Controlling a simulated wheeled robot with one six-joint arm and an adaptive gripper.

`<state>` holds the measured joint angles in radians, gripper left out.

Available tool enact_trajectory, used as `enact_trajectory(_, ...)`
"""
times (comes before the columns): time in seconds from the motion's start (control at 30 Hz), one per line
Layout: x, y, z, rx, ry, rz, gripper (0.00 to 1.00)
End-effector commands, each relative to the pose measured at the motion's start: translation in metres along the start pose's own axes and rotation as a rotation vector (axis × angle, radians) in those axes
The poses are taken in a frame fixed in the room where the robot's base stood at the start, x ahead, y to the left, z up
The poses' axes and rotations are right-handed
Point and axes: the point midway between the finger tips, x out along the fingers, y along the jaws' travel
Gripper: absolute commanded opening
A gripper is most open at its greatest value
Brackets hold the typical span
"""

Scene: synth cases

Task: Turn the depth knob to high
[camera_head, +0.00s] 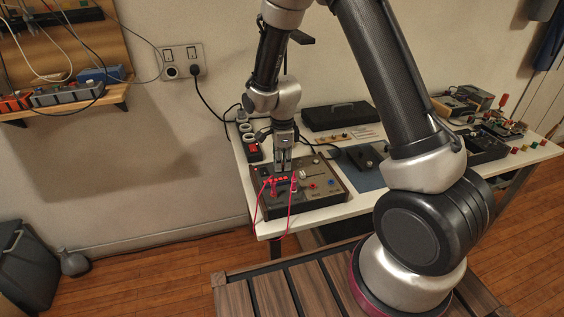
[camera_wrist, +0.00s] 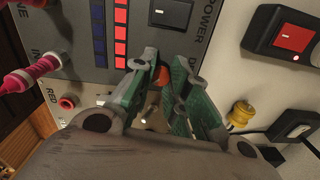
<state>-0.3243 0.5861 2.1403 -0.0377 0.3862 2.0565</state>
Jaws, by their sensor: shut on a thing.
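The panel box (camera_head: 325,198) lies on the white table, and my gripper (camera_head: 283,170) points down at its back left part. In the wrist view, my gripper's green-padded fingers (camera_wrist: 165,88) close around a small knob with an orange part (camera_wrist: 163,77). Lettering that starts with "D" shows beside it, the rest hidden by a finger, so I take it as the depth knob. The fingers hide most of the knob, and I cannot read its setting. A black power switch (camera_wrist: 171,12) and columns of blue and red squares (camera_wrist: 121,32) sit near it on the panel.
A pink-red plug with its cable (camera_wrist: 32,74) and a red socket (camera_wrist: 68,102) are left of my fingers. A power strip with a red switch (camera_wrist: 291,37) and a black plug (camera_wrist: 294,125) lies to the right. A black case (camera_head: 340,115) lies behind the box.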

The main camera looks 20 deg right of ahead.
Motion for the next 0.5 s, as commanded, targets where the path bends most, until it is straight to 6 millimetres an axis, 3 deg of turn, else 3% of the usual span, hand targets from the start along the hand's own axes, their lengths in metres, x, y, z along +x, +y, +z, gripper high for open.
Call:
enact_trajectory(0.2, -0.0010, -0.0017, 0.0000, 0.000, -0.001, -0.004, 0.00)
enact_trajectory(0.23, -0.0010, -0.0017, 0.0000, 0.000, -0.001, -0.004, 0.20)
enact_trajectory(0.33, -0.0008, -0.0014, -0.0001, 0.000, -0.001, -0.003, 0.38)
enact_trajectory(0.5, -0.0004, -0.0007, -0.0001, 0.000, -0.001, -0.002, 0.40)
